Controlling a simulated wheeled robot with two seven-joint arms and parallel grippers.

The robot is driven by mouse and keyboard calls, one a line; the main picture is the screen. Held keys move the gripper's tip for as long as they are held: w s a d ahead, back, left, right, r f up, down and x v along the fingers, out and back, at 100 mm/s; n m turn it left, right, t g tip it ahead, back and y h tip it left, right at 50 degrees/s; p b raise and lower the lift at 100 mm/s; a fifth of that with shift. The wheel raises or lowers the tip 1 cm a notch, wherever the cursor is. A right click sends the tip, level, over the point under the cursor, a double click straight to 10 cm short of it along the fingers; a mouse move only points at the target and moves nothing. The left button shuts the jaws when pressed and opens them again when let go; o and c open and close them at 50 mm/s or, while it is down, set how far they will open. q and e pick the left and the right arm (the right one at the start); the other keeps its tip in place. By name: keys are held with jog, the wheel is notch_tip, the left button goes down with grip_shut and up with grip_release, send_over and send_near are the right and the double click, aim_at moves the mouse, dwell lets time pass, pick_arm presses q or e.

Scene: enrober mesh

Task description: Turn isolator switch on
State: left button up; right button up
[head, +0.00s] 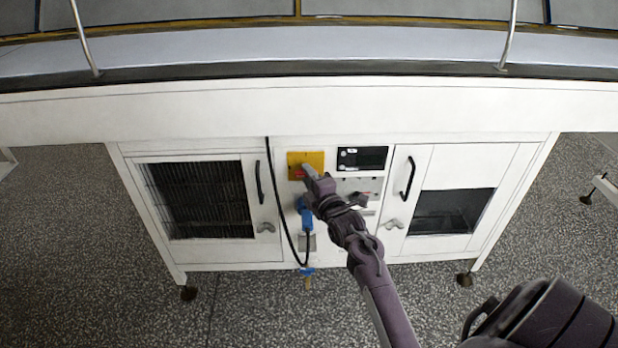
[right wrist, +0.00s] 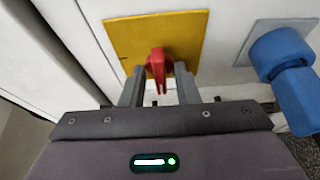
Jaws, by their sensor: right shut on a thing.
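The isolator switch has a yellow plate (head: 295,158) on the white cabinet front, left of a black display. In the right wrist view the yellow plate (right wrist: 125,40) fills the upper middle, and its red handle (right wrist: 157,62) stands out from it, upright in that picture. My right gripper (right wrist: 158,88) is shut on the red handle, one grey finger on each side. In the head view my right gripper (head: 307,172) reaches up to the plate and hides most of the handle. My left gripper is not in view.
A black display (head: 362,158) sits right of the switch. A blue plug connector (head: 307,216) hangs below, also seen in the right wrist view (right wrist: 280,65). A black cable (head: 280,205) runs down beside it. Cabinet doors with black handles (head: 259,182) flank the panel. The speckled floor is clear in front.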

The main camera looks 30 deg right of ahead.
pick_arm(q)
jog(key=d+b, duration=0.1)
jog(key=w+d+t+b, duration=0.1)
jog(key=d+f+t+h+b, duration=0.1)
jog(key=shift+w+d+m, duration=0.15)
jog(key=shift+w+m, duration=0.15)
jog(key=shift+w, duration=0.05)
pick_arm(e)
jog(key=m+h, duration=0.3)
jog(key=m, duration=0.4)
jog(key=m+t+h, duration=0.1)
jog(key=m+h, duration=0.2)
jog(key=m, duration=0.4)
jog(key=m+h, duration=0.2)
jog(key=m, duration=0.6)
jog(key=shift+w+a+f+t+h, duration=0.2)
jog(key=shift+a+f+t+h, duration=0.1)
jog(key=shift+h, duration=0.1)
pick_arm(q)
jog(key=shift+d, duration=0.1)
pick_arm(e)
jog(key=shift+r+m, duration=0.2)
jog(key=shift+m, duration=0.2)
jog(key=o, duration=0.6)
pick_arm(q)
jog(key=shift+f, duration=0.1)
pick_arm(e)
jog(key=shift+f, duration=0.1)
